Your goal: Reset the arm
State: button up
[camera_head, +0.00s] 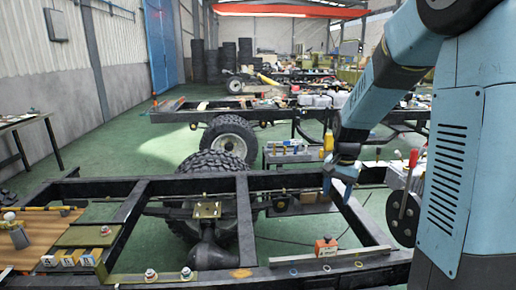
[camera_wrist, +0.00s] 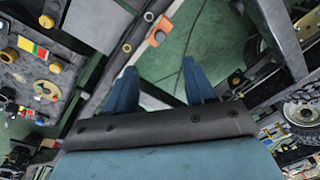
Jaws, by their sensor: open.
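My gripper (camera_head: 342,182) hangs at the end of my blue arm, above the right part of the near black chassis frame (camera_head: 285,180) in the head view. In the wrist view my gripper (camera_wrist: 158,88) shows two blue fingers spread apart, with nothing between them. Green floor and dark frame beams lie beyond the fingertips. Much of the right side of the head view is covered by my own arm and body.
An orange block (camera_head: 326,246) sits on the near frame rail. A wooden board (camera_head: 35,240) with small parts lies at left. A second chassis with a large tyre (camera_head: 229,136) stands behind. Yellow bottle (camera_head: 328,141) stands near my gripper. Green floor (camera_head: 120,150) is open at left.

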jog(key=s+a+r+n+t, duration=0.1)
jog(key=s+r+n+t, duration=0.1)
jog(key=s+r, duration=0.5)
jog(key=s+a+r+n+t, duration=0.1)
jog(key=s+r+n+t, duration=0.2)
jog(key=s, duration=1.3)
notch_tip(320, 180, up, 4)
jog(key=shift+r+n, duration=0.2)
jog(key=shift+n, duration=0.9)
